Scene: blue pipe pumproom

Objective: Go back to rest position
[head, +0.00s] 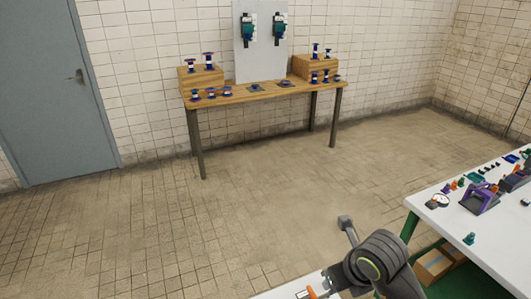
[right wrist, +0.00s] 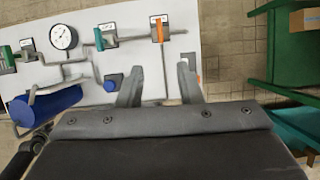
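My right gripper (right wrist: 159,85) shows at the lower middle of the right wrist view. Its two grey fingers are apart, with a thin grey pipe and white panel visible between them. I see nothing held. In the head view, a dark arm link of mine (head: 380,262) is at the bottom right, above a white surface edge (head: 285,292). My left gripper is in neither view.
The right wrist view shows a white panel (right wrist: 205,20) with a gauge (right wrist: 63,37), a blue cylinder (right wrist: 48,104) and an orange handle (right wrist: 159,29). A wooden table (head: 262,93) stands by the wall. A white table (head: 455,212) is at right. Middle floor is clear.

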